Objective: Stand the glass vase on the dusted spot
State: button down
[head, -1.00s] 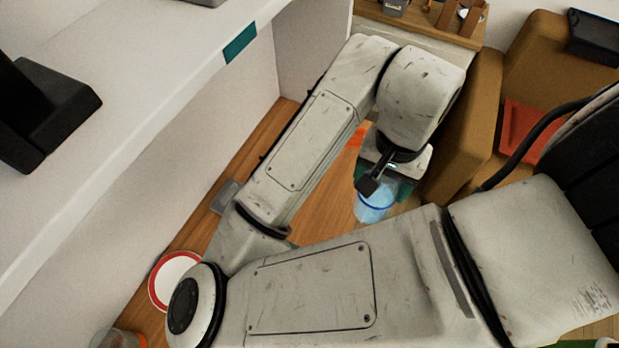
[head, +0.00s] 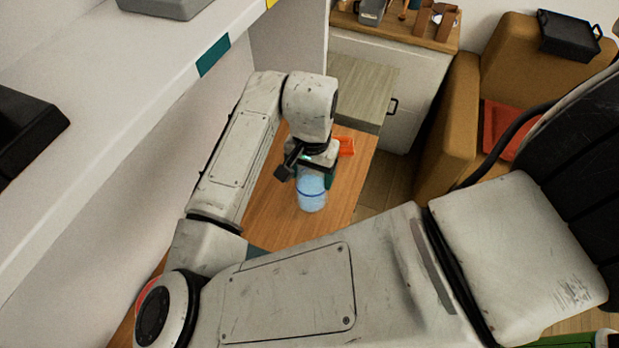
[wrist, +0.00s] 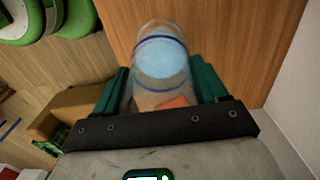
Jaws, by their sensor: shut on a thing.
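The glass vase (head: 312,197) is clear, tinted pale blue, with a darker blue band. My gripper (head: 313,178) is shut on it and holds it over the wooden surface (head: 270,200). In the wrist view the vase (wrist: 160,60) is between the teal fingers of my gripper (wrist: 160,82), with a pale blue round area showing in or through it. I cannot tell whether the vase touches the wood. I cannot make out a dusted spot.
An orange item (head: 346,146) lies on the wood just beyond my gripper. A white ledge (head: 130,110) runs along the left above the wood. A brown armchair (head: 455,140) and white cabinet (head: 400,75) stand at right and back. Wood around the vase looks clear.

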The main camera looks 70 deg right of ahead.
jog(key=shift+w+d+f, duration=0.1)
jog(key=shift+w+f, duration=0.2)
jog(key=shift+f, duration=1.55)
jog(key=shift+f, duration=0.15)
jog(key=shift+c, duration=0.2)
grip_release()
notch_tip(320, 180, up, 8)
jog(key=shift+f, duration=0.1)
